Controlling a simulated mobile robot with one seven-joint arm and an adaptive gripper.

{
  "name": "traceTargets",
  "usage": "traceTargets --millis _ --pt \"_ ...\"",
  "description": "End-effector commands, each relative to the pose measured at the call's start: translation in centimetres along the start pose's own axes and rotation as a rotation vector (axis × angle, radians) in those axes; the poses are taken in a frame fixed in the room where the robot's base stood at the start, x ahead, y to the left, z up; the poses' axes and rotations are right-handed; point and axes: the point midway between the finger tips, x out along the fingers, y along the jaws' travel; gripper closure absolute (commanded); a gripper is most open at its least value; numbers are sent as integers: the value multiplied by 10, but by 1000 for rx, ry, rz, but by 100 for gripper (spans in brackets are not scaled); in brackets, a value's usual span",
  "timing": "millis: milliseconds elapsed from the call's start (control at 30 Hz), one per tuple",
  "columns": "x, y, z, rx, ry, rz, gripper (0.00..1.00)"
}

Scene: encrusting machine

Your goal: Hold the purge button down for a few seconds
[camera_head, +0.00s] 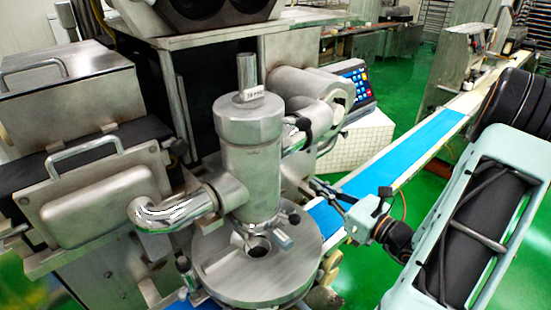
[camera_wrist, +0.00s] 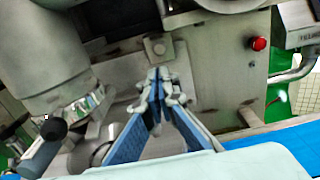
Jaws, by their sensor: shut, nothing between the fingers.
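A round red button (camera_wrist: 259,43) sits on the machine's grey metal side in the wrist view, at the upper right. No lettering on it can be read, so I cannot tell for sure that it is the purge button. My gripper (camera_wrist: 158,76) is shut and empty, with its fingertips together in the middle of the wrist view. The fingertips are left of and below the red button, apart from it. In the head view my gripper (camera_head: 316,186) reaches in from the right, over the blue belt and beside the machine. The red button cannot be made out there.
The steel cylinder (camera_head: 250,150) and round plate (camera_head: 305,262) stand left of my gripper. A blue conveyor belt (camera_head: 400,150) runs beneath it. A control panel (camera_head: 357,85) with coloured keys stands behind. In the wrist view a bent metal handle (camera_wrist: 297,70) is right of the red button.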

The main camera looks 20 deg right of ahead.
Motion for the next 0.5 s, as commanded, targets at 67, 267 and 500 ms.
traceTargets --millis 67,267,500 --pt "0 0 0 0 0 0 100" --pt "0 0 0 0 0 0 100" --pt "20 1 1 1 0 4 100"
